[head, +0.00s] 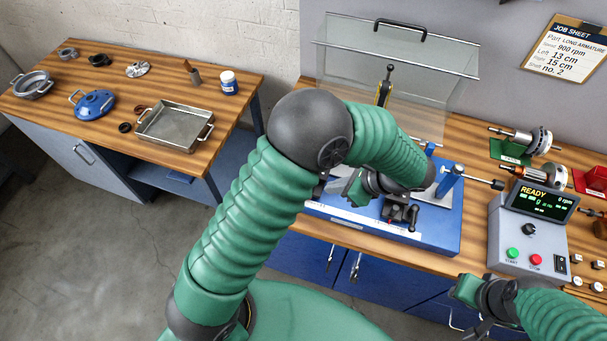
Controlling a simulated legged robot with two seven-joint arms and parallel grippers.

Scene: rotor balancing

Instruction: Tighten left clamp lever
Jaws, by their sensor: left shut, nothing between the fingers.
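The balancing machine has a blue base (440,232) on the right bench. A black clamp lever with a round knob (413,212) stands near its front edge; I cannot tell whether it is the left one. My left arm arches over the machine and hides much of its left part. My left gripper (354,193) is shut and empty, low over the base, left of that lever. Its fingertips are small and partly hidden, so contact with anything is unclear. My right gripper (478,325) is at the lower right, in front of the bench, apart from the machine; its finger opening is unclear.
A clear guard (440,62) with a black handle stands raised behind the machine. A control box (525,240) reading READY and 0 rpm is to the right, near rotors (522,140). The left bench (60,110) holds pans and a blue jar (228,83).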

